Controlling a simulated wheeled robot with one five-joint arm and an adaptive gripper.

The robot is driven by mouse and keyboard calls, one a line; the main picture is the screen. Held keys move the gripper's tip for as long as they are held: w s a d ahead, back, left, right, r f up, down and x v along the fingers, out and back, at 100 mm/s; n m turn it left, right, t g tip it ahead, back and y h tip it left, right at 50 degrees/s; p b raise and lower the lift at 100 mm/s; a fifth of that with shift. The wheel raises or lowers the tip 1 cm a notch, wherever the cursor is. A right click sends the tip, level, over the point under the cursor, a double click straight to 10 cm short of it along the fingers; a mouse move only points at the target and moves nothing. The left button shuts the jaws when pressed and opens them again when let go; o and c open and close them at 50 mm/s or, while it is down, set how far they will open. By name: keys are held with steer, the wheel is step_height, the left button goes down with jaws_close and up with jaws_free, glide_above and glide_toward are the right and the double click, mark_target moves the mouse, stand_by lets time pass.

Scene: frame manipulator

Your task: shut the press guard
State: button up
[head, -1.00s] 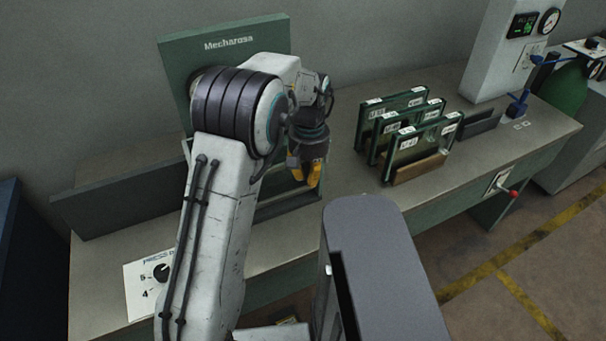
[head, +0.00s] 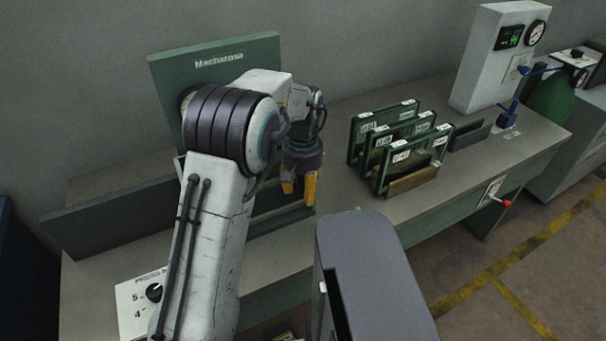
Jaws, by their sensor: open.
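The press (head: 215,62), a green machine with a "Mecharosa" panel, stands at the back left of the bench, largely hidden behind my arm. A dark framed part low at its front (head: 283,216) shows beside my arm and may be the guard; I cannot tell how far open it is. My gripper (head: 299,190), with yellow-orange fingers pointing down, is open and empty in front of the press. Whether it touches the frame is unclear.
Several green-framed glass panels (head: 405,150) stand in a wooden rack right of my gripper. A white gauge cabinet (head: 497,60) and a red-knobbed lever (head: 505,203) are farther right. A dial plate (head: 140,305) is at front left. Bench between rack and press is clear.

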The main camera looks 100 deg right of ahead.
step_height(320, 180, up, 12)
steer(key=shift+f, duration=0.2)
stand_by(0.4)
stand_by(0.6)
